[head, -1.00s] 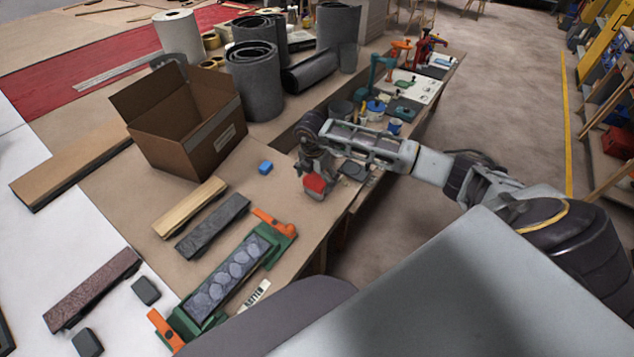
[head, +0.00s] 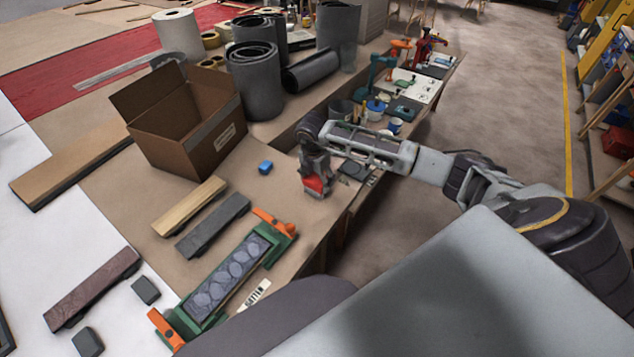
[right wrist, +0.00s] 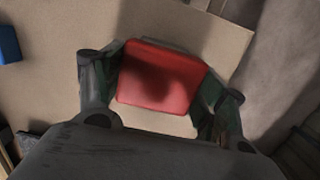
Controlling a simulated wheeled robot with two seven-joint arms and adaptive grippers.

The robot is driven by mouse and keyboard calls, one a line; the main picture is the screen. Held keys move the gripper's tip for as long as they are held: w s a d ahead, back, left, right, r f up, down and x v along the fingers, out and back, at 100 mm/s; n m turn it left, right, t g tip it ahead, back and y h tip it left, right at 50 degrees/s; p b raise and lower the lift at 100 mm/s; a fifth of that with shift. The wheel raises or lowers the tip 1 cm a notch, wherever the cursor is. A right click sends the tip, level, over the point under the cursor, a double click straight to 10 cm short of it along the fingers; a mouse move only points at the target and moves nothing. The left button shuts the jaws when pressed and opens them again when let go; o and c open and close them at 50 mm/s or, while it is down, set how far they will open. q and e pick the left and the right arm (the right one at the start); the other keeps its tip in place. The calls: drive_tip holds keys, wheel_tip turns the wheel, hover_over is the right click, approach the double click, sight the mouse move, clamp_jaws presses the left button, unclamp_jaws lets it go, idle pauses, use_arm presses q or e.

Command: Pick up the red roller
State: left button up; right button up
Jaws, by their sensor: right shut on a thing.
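The red roller (head: 316,186) is at the right part of the bench top, near its edge, directly under my right gripper (head: 317,176). In the right wrist view the red roller (right wrist: 160,78) looks like a red block with rounded corners, and the two fingers of my right gripper (right wrist: 160,90) are against its left and right sides. My right gripper is shut on it. I cannot tell whether it still touches the bench. My left gripper is in neither view.
A small blue block (head: 265,167) lies left of the right gripper, beside an open cardboard box (head: 190,130). A green clamp fixture with orange handles (head: 236,278) lies nearer. Dark rolls (head: 258,85) stand behind. The bench's right edge is close to the gripper.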

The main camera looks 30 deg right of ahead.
sight(317, 177)
drive_tip(key=shift+c, duration=1.3)
drive_tip(key=shift+r, duration=0.15)
drive_tip(key=shift+w+r, duration=0.1)
drive_tip(key=shift+r, duration=0.35)
wheel_tip(317, 177, up, 8)
drive_tip(key=shift+r, duration=0.4)
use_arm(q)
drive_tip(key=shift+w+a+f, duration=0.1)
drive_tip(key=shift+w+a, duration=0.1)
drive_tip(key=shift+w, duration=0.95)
use_arm(e)
drive_tip(key=shift+r, duration=0.1)
